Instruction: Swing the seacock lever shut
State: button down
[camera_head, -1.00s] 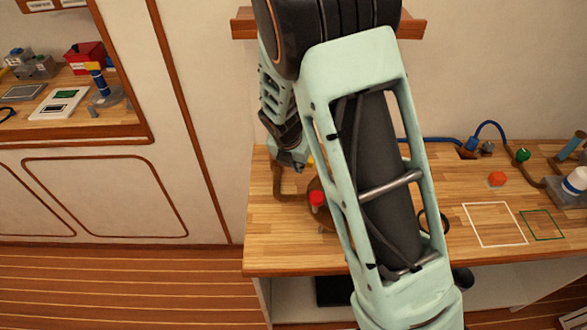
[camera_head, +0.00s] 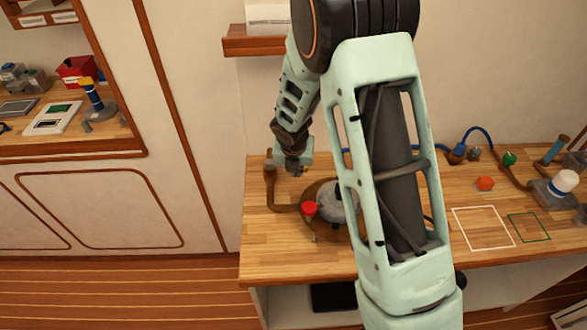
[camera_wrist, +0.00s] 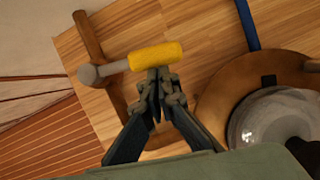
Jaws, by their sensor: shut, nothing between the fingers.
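The seacock lever has a yellow grip (camera_wrist: 166,55) and a grey hub (camera_wrist: 88,75) in the wrist view. It lies across the picture, pointing right from the hub. The hub sits by a brown pipe (camera_wrist: 88,38), which also shows at the bench's left end in the head view (camera_head: 270,190). My gripper (camera_wrist: 158,73) is shut and empty, with its fingertips at the near edge of the yellow grip. I cannot tell whether they touch it. In the head view my gripper (camera_head: 293,168) is small beside the pipe, and the yellow grip is not discernible there.
A round brown base with a clear dome (camera_wrist: 272,120) stands right of my gripper. A red knob (camera_head: 309,208) is close by. A blue hose (camera_wrist: 246,22) runs behind. The bench front left (camera_head: 275,240) is clear; my arm hides its middle.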

jog(key=shift+w+d, duration=0.2)
jog(key=shift+w, duration=0.35)
jog(key=shift+r, duration=0.15)
jog(key=v, duration=1.1)
jog(key=shift+s+r, duration=0.2)
jog(key=shift+r, duration=0.15)
jog(key=shift+d, duration=0.15)
